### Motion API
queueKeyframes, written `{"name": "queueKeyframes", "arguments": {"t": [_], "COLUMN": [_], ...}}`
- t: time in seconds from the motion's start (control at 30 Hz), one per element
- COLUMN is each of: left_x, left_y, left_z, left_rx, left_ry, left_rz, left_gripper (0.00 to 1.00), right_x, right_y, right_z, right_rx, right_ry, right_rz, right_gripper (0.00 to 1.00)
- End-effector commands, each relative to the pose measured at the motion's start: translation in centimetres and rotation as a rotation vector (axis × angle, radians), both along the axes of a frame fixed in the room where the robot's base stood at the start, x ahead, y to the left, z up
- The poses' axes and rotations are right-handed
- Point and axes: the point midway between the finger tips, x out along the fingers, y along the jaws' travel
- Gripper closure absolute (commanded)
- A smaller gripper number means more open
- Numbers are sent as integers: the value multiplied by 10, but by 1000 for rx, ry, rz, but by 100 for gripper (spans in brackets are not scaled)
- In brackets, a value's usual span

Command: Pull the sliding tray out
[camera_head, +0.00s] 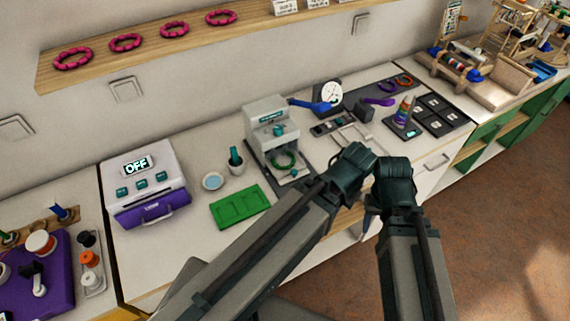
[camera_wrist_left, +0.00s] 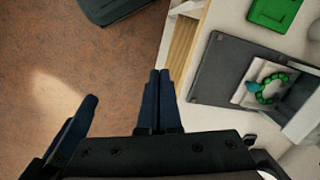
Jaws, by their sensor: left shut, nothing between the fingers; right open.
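In the head view, the bracelet (camera_head: 284,160) sits in the opening of a white machine. A purple drawer-like part with a handle (camera_head: 153,212) is at the front of the white OFF box; I cannot tell which is the sliding tray. My left gripper (camera_wrist_left: 159,75) is shut and empty, near the counter's front edge in the wrist view. My right gripper (camera_head: 372,206) is open, its fingertips mostly hidden behind the arms.
A green tray (camera_head: 240,207), a small bowl (camera_head: 213,181) and a teal pestle in a cup (camera_head: 236,160) stand left of the machine. Brown floor is open in front of the counter.

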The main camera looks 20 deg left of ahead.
Motion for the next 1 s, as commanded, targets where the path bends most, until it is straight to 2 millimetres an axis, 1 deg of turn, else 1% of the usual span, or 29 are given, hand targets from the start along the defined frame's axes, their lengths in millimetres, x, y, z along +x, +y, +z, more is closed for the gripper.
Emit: {"name": "queueKeyframes", "arguments": {"t": [0.47, 0.53, 0.63, 0.67, 0.73, 0.77, 0.8, 0.83, 0.87, 0.9, 0.97, 1.0], "left_x": [0, 0, 8, 12, 26, 34, 44, 53, 61, 71, 86, 95], "left_y": [0, 0, 4, 6, 16, 21, 30, 37, 45, 56, 73, 84], "left_z": [0, 0, 4, 7, 14, 17, 22, 26, 30, 35, 42, 46], "left_rx": [0, 0, -2, -4, -9, -12, -16, -19, -21, -24, -29, -33], "left_ry": [0, 0, -6, -11, -24, -32, -42, -48, -57, -66, -80, -87], "left_rz": [0, 3, 68, 111, 260, 344, 466, 565, 665, 801, 1002, 1131], "left_gripper": [100, 91, 73, 68, 55, 50, 42, 40, 40, 40, 40, 40], "right_x": [0, 0, 0, 0, 0, 0, 0, 0, 0, 0, 0, 0], "right_y": [0, 0, 0, 0, 0, 0, 0, 0, 0, 0, 0, 0], "right_z": [0, 0, 4, 7, 14, 18, 23, 27, 31, 36, 43, 47], "right_rx": [0, 0, 0, 0, 0, 0, 0, 0, 0, 0, 0, 0], "right_ry": [0, 0, 0, 0, 0, 0, 0, 0, 0, 0, 0, 0], "right_rz": [0, 0, 0, 0, 0, 0, 0, 0, 0, 1, 1, 1], "right_gripper": [50, 50, 50, 50, 50, 50, 50, 50, 50, 50, 50, 50]}}
